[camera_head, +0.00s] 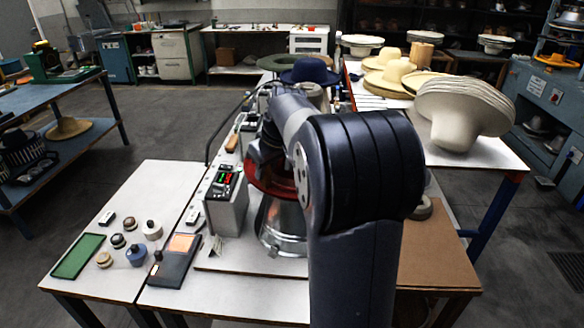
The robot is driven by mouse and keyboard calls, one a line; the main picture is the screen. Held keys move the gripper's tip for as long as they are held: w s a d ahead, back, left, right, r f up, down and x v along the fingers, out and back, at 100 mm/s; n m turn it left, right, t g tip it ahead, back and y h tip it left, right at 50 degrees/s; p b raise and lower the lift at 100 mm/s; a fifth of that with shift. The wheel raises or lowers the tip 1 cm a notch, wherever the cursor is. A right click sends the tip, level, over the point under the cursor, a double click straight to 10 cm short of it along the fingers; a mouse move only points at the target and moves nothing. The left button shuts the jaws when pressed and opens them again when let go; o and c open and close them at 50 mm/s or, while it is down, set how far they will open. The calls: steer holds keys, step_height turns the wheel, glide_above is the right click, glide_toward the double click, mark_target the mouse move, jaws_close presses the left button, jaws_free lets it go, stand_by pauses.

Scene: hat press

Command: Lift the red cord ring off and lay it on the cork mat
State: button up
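A dark red ring-shaped band (268,189) sits around the upper part of a shiny metal block (283,232) on the white bench. I take it for the red cord ring, but my arm covers its right side and part of its top. My arm bends over the press, and its dark wrist end hangs just above the red band. My fingertips are hidden, so I cannot tell whether they touch the ring. A flat brown surface (437,252) at the right of the bench looks like the cork mat; my arm hides its left part.
A control box (226,200) with lit digits stands left of the metal block. A dark tray with an orange pad (184,243), a green tray (78,256) and several small knobs lie further left. A navy hat (309,71) is behind. Stacked pale hats (463,108) stand at right.

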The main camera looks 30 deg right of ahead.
jaws_close()
step_height(320, 180, up, 10)
steer(key=shift+r+p, duration=0.25)
steer(key=shift+p, duration=0.2)
step_height(320, 180, up, 12)
steer(key=p, duration=1.1)
steer(key=shift+f, duration=0.2)
stand_by(0.4)
